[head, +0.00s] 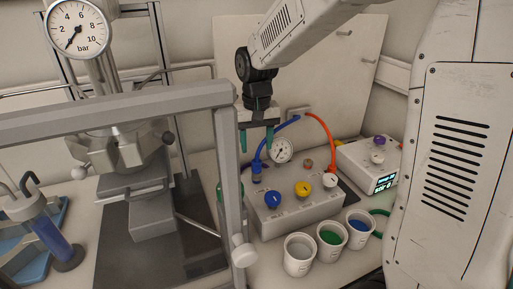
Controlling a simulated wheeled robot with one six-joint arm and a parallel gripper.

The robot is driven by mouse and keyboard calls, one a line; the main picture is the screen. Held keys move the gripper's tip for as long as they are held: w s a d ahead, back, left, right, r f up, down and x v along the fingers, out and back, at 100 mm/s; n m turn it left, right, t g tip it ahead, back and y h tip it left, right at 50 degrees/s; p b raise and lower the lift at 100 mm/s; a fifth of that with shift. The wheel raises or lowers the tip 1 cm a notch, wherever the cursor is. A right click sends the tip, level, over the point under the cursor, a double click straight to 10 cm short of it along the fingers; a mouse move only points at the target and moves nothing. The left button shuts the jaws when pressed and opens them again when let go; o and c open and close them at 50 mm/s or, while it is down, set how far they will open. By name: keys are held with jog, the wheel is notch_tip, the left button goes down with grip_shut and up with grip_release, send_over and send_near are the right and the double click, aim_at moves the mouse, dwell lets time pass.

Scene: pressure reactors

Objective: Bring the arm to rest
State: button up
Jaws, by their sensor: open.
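My gripper (256,141) hangs pointing down at the end of my arm, near the middle of the head view. Its two teal fingers are apart with nothing seen between them. It is above and behind the left part of a grey valve box (295,215). A blue hose (276,138) and a small gauge (281,150) on the box are close to the right finger; I cannot tell whether they touch. The frame post at left stands close to the left finger.
A reactor with a large bar gauge (79,29) stands at left inside a grey metal frame (110,112). Three cups, one with green (330,238) and one with blue contents (359,227), stand before the box.

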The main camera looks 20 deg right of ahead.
jog(key=shift+s, duration=0.1)
dwell(0.3)
jog(key=s+d+r, duration=0.1)
jog(key=s+r, duration=0.2)
jog(key=s, duration=1.1)
jog(key=s+d+r+n+t, duration=0.1)
jog(key=s+r, duration=0.3)
jog(key=s, duration=1)
jog(key=shift+d, duration=0.55)
